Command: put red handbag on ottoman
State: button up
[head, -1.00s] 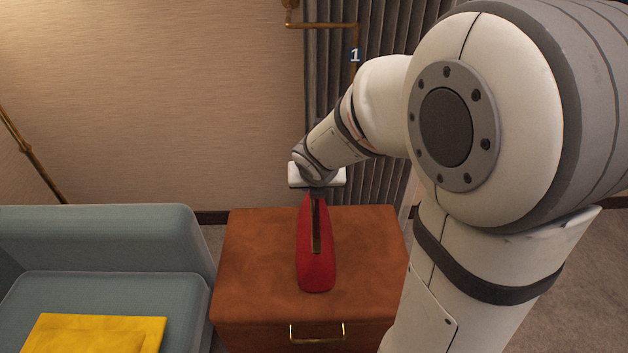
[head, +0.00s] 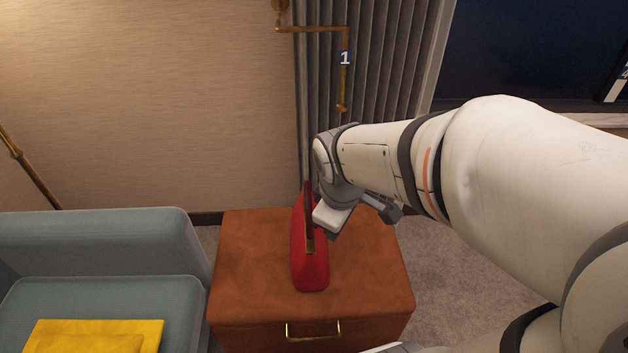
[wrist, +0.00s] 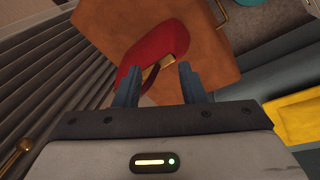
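The red handbag (head: 309,258) stands upright on a brown leather-like block (head: 365,280) with a brass handle, probably the ottoman. In the head view my gripper (head: 334,219) is at the bag's upper right side, its fingertips not clearly visible. In the wrist view my gripper (wrist: 158,69) is open, its two fingers apart. The red handbag (wrist: 152,46) lies just beyond the fingertips, and its dark strap shows between the fingers. I cannot tell whether the fingers touch it. The brown block (wrist: 212,48) lies under the bag.
A blue-grey armchair (head: 95,240) with a yellow cushion (head: 95,338) stands left of the block. A wall and grey curtain (head: 325,100) with a brass fixture (head: 344,80) are behind. Carpet (head: 440,260) is free to the right. The wrist view shows a teal object (wrist: 250,2) at its top edge.

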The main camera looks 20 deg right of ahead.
jog(key=s+m, duration=0.1)
jog(key=m, duration=0.2)
jog(key=s+a+m+g, duration=0.1)
jog(key=s+m, duration=0.1)
jog(key=m, duration=0.1)
jog(key=s+m+y, duration=0.1)
jog(key=m, duration=0.1)
jog(key=shift+s+a+r+m, duration=0.2)
jog(key=shift+s+r+m, duration=0.05)
jog(key=shift+s+m, duration=0.15)
notch_tip(320, 180, up, 24)
jog(key=t+p, duration=0.1)
jog(key=p, duration=2)
jog(key=shift+f, duration=0.1)
